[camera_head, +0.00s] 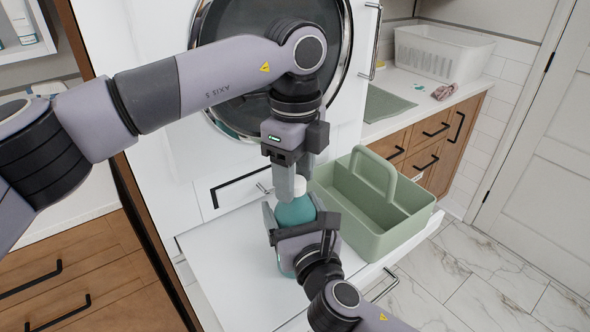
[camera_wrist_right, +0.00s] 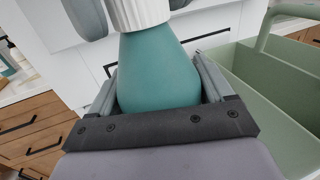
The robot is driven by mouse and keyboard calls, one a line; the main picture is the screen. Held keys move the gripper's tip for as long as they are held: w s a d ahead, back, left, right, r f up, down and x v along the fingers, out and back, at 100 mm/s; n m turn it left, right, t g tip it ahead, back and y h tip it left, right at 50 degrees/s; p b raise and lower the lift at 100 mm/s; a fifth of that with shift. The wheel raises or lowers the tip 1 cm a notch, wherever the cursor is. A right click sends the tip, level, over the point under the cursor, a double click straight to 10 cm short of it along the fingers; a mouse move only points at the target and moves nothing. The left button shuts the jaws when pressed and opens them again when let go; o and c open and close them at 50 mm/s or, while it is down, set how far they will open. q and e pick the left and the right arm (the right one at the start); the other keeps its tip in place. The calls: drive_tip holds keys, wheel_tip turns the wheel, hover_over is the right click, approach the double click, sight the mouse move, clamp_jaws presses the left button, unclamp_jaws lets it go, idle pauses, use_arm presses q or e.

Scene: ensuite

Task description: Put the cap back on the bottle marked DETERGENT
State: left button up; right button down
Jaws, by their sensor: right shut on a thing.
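A teal bottle (camera_head: 295,211) stands upright over the white surface, and no label on it can be read. My right gripper (camera_head: 300,222) is shut on its body; the right wrist view also shows the bottle (camera_wrist_right: 158,72) between the jaws. A white ribbed cap (camera_wrist_right: 138,12) sits at the bottle's neck, its top cut off by the frame; how far it is seated is not visible. My left gripper (camera_head: 291,184) points down from above, its fingers on either side of the cap. Whether they press on it is unclear.
A green caddy (camera_head: 408,222) with a handle stands right of the bottle on the white pull-out surface (camera_head: 232,262). A round-doored machine (camera_head: 345,60) is behind. A white basket (camera_head: 440,55) and pink cloth (camera_head: 444,91) lie on the far counter.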

use_arm(q)
clamp_jaws()
drive_tip(key=m, duration=0.4)
drive_tip(key=shift+m, duration=0.3)
drive_tip(key=m, duration=0.4)
drive_tip(key=shift+m, duration=0.4)
drive_tip(key=m, duration=0.4)
drive_tip(key=shift+m, duration=0.3)
drive_tip(key=m, duration=0.4)
drive_tip(key=shift+m, duration=0.4)
drive_tip(key=m, duration=0.4)
drive_tip(key=shift+m, duration=0.3)
drive_tip(key=m, duration=0.4)
drive_tip(key=shift+m, duration=0.3)
drive_tip(key=m, duration=0.4)
drive_tip(key=shift+m, duration=0.4)
drive_tip(key=m, duration=0.4)
drive_tip(key=shift+m, duration=0.4)
drive_tip(key=shift+o, duration=1.6)
unclamp_jaws()
drive_tip(key=shift+f, duration=0.1)
